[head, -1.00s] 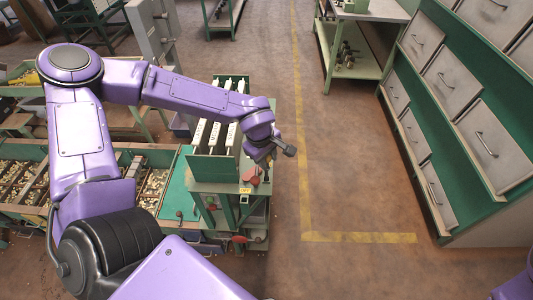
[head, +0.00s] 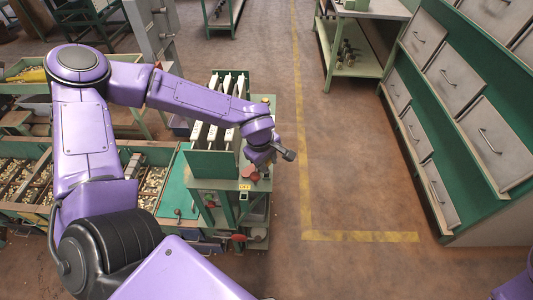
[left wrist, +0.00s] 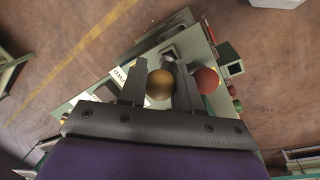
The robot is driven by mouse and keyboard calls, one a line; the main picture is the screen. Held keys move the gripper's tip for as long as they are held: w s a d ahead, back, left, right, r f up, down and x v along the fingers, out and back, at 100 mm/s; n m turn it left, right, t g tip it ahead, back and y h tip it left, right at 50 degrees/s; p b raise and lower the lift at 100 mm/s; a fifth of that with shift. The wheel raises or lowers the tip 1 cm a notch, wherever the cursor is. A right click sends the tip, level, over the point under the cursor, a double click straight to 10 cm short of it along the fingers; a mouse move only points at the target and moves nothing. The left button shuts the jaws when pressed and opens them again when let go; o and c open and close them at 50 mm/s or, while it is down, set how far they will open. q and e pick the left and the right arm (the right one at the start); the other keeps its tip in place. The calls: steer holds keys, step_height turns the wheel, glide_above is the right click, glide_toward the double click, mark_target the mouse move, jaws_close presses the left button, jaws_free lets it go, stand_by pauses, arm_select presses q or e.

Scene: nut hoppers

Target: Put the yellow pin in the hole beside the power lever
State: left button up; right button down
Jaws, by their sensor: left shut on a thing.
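My left gripper (head: 258,166) is over the near right end of the green machine (head: 208,165) in the head view. In the left wrist view its fingers (left wrist: 160,88) are shut on the yellow pin, whose round yellow head (left wrist: 160,84) shows between them. The pin's shank and the hole are hidden. A red ball knob (left wrist: 206,79), which looks like the power lever's, is just right of the fingers. In the head view a red part (head: 250,174) shows below the gripper, near a yellow label (head: 245,187). My right gripper is out of view.
White upright plates (head: 213,135) stand on the machine left of the gripper. Hoppers of nuts (head: 150,180) lie farther left. A drawer cabinet (head: 470,125) stands at the right. The floor (head: 335,170) between is clear.

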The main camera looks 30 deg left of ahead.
arm_select(q)
steer(key=shift+f+b, duration=0.35)
steer(key=shift+f, duration=0.4)
steer(key=o, duration=1.1)
steer(key=shift+o, duration=0.2)
steer(key=shift+f, duration=0.1)
steer(key=shift+s, duration=0.1)
step_height(320, 180, up, 11)
steer(key=s, duration=0.1)
steer(key=shift+s+a+f, duration=0.2)
steer(key=shift+s, duration=0.05)
